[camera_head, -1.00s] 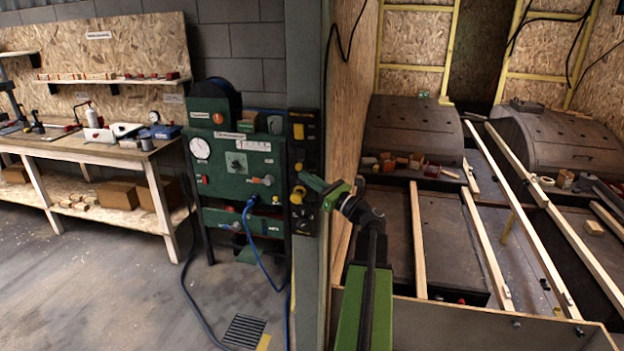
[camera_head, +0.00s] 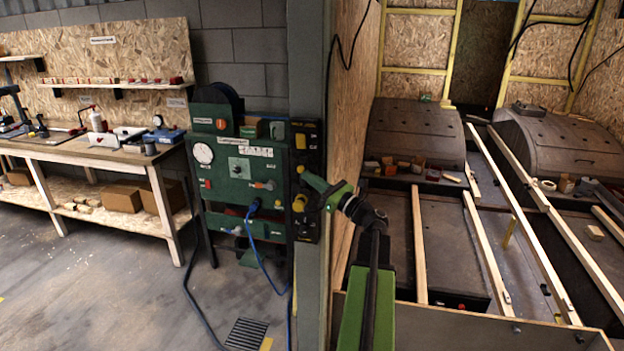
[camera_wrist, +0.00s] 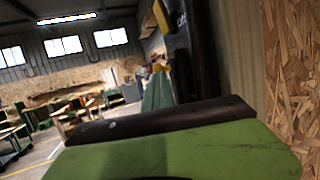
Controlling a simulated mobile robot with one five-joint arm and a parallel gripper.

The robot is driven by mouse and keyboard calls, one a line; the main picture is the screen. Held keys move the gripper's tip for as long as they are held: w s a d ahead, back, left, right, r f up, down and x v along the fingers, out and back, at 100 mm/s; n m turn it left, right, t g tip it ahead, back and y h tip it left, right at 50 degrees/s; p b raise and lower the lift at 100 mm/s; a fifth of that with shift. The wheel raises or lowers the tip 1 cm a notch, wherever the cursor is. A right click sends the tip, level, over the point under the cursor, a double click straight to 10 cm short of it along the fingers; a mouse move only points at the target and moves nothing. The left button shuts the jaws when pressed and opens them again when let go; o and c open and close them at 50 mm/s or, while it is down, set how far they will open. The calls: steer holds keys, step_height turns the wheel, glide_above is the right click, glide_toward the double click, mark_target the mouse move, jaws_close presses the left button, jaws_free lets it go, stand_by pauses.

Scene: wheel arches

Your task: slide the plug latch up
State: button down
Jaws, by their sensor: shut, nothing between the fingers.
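A narrow black panel (camera_head: 311,150) with several yellow parts is mounted on the grey post between the workshop and the wooden bay.
A green machine (camera_head: 240,172) with a gauge and blue cable stands left of the panel. The wooden board wall (camera_wrist: 294,80) is close on the right. A workbench (camera_head: 95,150) stands far left, with clear floor in front. Wheel arches (camera_head: 415,130) and planks lie in the bay.

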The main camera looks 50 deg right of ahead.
steer(key=f+b+v, duration=0.2)
steer(key=b+v, duration=0.3)
steer(key=v, duration=0.8)
steer(key=shift+w+f, duration=0.15)
steer(key=shift+w, duration=0.2)
steer(key=shift+w, duration=0.1)
